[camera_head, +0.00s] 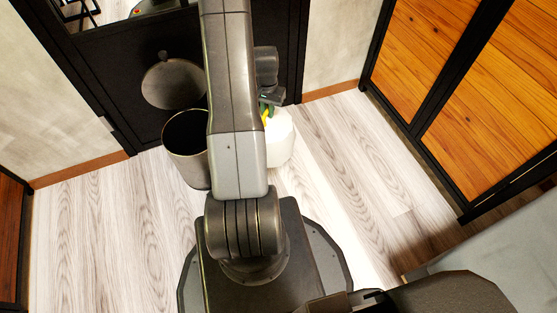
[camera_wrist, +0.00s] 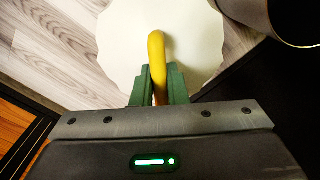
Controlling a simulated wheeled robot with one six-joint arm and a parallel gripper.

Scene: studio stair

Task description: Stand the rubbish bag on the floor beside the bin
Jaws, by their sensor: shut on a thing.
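The rubbish bag is a white, rounded bag (camera_head: 281,142) with a yellow loop handle, just right of the bin in the head view and partly hidden by my arm. In the wrist view the bag (camera_wrist: 125,45) fills the upper middle below my gripper. My gripper (camera_wrist: 159,72) has green fingers shut on the bag's yellow handle (camera_wrist: 156,48). The bag looks upright; I cannot tell whether its base touches the floor. The bin (camera_head: 186,150) is a dark-mouthed cylinder with its round lid (camera_head: 172,83) raised; its rim shows at the wrist view's upper right (camera_wrist: 262,12).
A black panel or door (camera_head: 130,85) stands behind the bin. Wood-panelled doors (camera_head: 425,50) with black frames are at the right. Pale plank floor (camera_head: 350,150) is clear right of the bag and left of the bin (camera_head: 110,220). A grey surface (camera_head: 490,260) is at lower right.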

